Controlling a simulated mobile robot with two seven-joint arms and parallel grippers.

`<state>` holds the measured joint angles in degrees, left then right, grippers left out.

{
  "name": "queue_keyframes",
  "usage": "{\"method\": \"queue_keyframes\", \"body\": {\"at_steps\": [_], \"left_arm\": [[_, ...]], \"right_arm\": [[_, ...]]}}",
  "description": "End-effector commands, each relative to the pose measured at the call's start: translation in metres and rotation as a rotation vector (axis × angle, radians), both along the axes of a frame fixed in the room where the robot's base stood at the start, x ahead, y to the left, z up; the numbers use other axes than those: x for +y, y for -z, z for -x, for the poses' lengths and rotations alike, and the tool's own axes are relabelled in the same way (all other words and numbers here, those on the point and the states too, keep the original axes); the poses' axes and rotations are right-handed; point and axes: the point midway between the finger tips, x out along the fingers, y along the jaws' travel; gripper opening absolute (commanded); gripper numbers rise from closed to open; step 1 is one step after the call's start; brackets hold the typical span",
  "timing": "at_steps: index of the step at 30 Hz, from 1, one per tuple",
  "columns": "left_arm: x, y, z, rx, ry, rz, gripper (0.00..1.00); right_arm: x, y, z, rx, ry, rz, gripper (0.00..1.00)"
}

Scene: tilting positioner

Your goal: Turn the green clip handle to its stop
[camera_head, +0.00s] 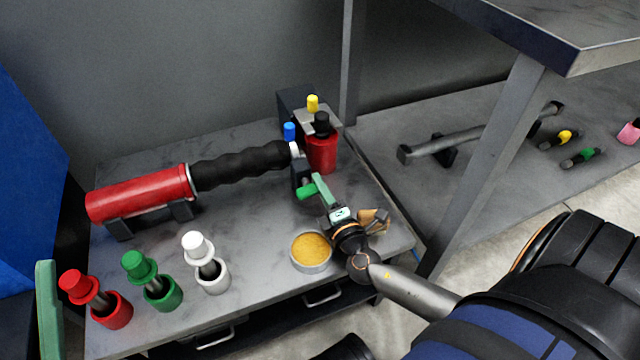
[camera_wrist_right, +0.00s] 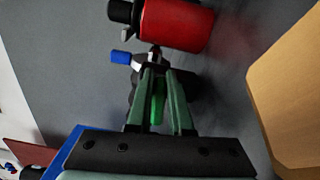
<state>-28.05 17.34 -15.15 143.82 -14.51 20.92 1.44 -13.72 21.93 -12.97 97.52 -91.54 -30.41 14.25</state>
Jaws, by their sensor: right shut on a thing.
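The green clip handle (camera_head: 306,193) juts from a dark clip at the right end of the black ribbed grip, on the table's right side. My right gripper (camera_head: 318,185) reaches it from the front right, its pale green fingers shut on the handle. In the right wrist view the green handle (camera_wrist_right: 157,103) lies between the two fingers (camera_wrist_right: 160,98); its far end is partly hidden. A pale green piece (camera_head: 47,310) at the left edge of the head view looks like a finger of my left gripper; its jaw state does not show.
A red cylinder (camera_head: 140,194) with the black grip (camera_head: 240,165) rests on a cradle. A red bottle (camera_head: 321,153) stands close behind the clip. A round tin (camera_head: 311,251) sits just left of my right wrist. Red, green and white holders line the table's front.

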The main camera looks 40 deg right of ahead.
Motion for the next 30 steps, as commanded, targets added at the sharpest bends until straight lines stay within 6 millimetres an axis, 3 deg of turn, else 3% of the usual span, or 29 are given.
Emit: {"method": "queue_keyframes", "body": {"at_steps": [12,26,27,30], "left_arm": [[0.0003,0.0003,0.0000,0.000,-0.001,-0.002,0.62],[0.0001,0.0003,0.0000,0.000,0.000,-0.002,0.62],[0.0001,0.0003,0.0000,0.000,0.000,-0.002,0.62],[0.0000,0.0004,0.0001,0.001,0.000,-0.002,0.62]], "right_arm": [[-0.0019,0.0013,-0.0016,-0.040,0.003,-0.140,0.00],[-0.0022,0.0016,-0.0016,-0.043,0.003,-0.150,0.00],[-0.0022,0.0016,-0.0016,-0.043,0.003,-0.150,0.22],[-0.0018,0.0020,-0.0013,-0.041,0.003,-0.149,0.33]]}}
